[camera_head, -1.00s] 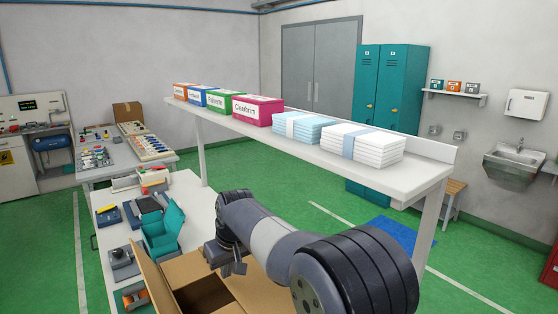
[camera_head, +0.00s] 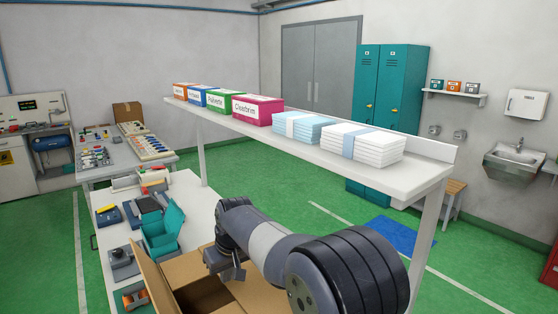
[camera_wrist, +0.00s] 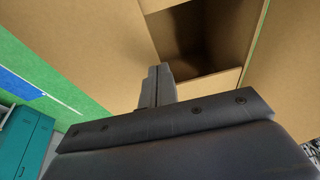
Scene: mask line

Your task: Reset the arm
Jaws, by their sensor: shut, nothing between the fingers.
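My gripper (camera_head: 226,268) is above the open cardboard box (camera_head: 153,277) at the bottom of the head view. Its fingers are small and partly hidden by the wrist there. In the wrist view, my gripper (camera_wrist: 157,72) has its two fingers together, with nothing between them. The cardboard box (camera_wrist: 95,35) fills the upper part of that view, its flaps spread and its inside dark. My arm reaches in from the lower right of the head view, bent at the elbow.
A white shelf (camera_head: 420,185) carries colored boxes and stacked packs above the white bench (camera_head: 205,190). A teal bin (camera_head: 163,232) stands left of the box. Green floor lies free at the right, with a blue mat (camera_head: 395,235).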

